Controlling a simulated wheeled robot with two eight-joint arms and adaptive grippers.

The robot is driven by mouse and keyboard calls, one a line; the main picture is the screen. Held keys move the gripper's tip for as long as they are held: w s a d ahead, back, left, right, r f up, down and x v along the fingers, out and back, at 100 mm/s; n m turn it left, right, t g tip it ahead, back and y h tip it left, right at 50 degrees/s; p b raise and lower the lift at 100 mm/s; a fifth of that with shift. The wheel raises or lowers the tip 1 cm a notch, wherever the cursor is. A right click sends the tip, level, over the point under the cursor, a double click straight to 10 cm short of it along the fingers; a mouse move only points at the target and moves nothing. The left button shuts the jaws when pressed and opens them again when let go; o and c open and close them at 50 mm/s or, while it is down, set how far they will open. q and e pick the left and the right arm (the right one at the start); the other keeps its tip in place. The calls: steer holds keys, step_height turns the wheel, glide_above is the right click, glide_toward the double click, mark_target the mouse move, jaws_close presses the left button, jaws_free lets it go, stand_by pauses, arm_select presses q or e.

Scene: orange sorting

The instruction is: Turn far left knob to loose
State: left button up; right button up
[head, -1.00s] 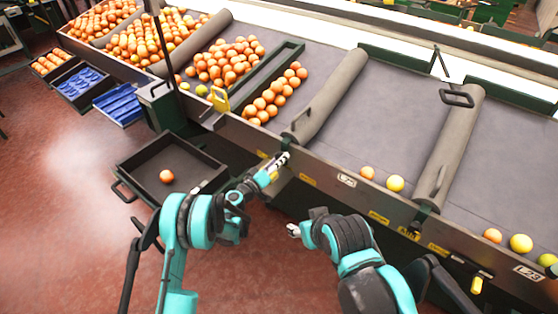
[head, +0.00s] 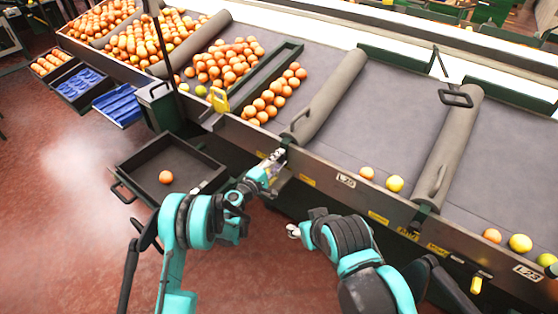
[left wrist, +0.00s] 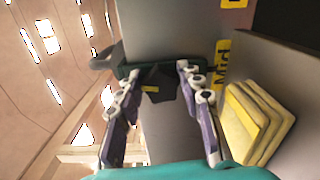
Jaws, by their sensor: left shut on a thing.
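The knob (left wrist: 157,86) is dark with a small yellow mark, in the left wrist view. It sits between the two fingertips of my left gripper (left wrist: 157,82), which is shut on it. In the head view my left gripper (head: 272,166) is at the front panel of the sorting table, below the near end of the left grey roller (head: 330,95). The gripper hides most of the knob there. A yellow label (left wrist: 223,64) reading "Mid" is beside the knob. My right gripper (head: 294,230) is away from the panel; its fingers are too small to read.
A dark tray (head: 150,165) with one orange (head: 166,177) is left of my left gripper. Oranges (head: 275,92) lie in a rack on the table. A second grey roller (head: 450,145) is farther right. A yellow block (left wrist: 258,122) is close to the fingers.

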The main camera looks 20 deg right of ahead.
arm_select(q)
steer(key=shift+n, duration=0.9)
steer(key=o, duration=1.2)
steer(key=shift+c, duration=0.2)
steer(key=shift+a, duration=0.1)
steer(key=v, duration=0.7)
steer(key=shift+s+a, duration=0.15)
